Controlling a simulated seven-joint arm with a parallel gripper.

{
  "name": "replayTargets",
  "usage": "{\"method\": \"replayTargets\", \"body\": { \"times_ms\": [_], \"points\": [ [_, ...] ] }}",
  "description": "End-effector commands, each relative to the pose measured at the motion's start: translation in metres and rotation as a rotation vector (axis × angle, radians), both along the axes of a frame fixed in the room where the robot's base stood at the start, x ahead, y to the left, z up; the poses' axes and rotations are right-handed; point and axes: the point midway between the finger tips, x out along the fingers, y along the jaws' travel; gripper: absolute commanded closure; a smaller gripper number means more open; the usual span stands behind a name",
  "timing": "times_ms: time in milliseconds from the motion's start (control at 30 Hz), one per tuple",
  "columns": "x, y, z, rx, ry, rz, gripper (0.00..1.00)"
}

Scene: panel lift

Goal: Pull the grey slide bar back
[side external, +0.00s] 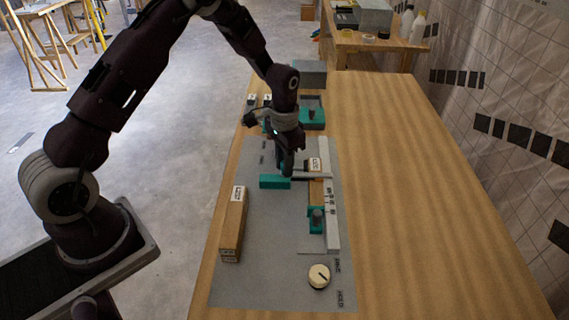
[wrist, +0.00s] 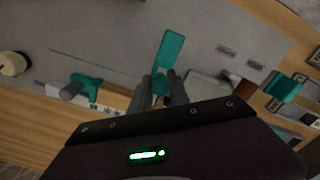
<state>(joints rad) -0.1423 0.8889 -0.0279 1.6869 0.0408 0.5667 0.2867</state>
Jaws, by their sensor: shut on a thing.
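My gripper (side external: 287,172) is low over the panel. In the wrist view my gripper (wrist: 158,92) is shut on the near end of a teal block (wrist: 165,52), which extends away from the fingers. The teal block (side external: 273,182) also shows left of the fingers in the side view. Whether it joins the bar is hidden.
A labelled wooden block (side external: 233,228) stands at the panel's left edge. A white rail (side external: 332,225) runs along the right, beside a teal bracket with a grey knob (side external: 317,218). A cream dial (side external: 319,275) is at the near end. The table's right side is clear.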

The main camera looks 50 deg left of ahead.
Motion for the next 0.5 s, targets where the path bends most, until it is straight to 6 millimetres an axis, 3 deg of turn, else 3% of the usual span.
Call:
{"method": "replayTargets", "body": {
  "times_ms": [100, 333, 500],
  "points": [
    [-0.005, 0.006, 0.001, 0.000, -0.001, 0.002, 1.00],
    [-0.039, 0.041, 0.001, 0.000, -0.001, 0.006, 1.00],
    [-0.054, 0.055, 0.001, 0.001, -0.001, 0.003, 1.00]
  ]
}}
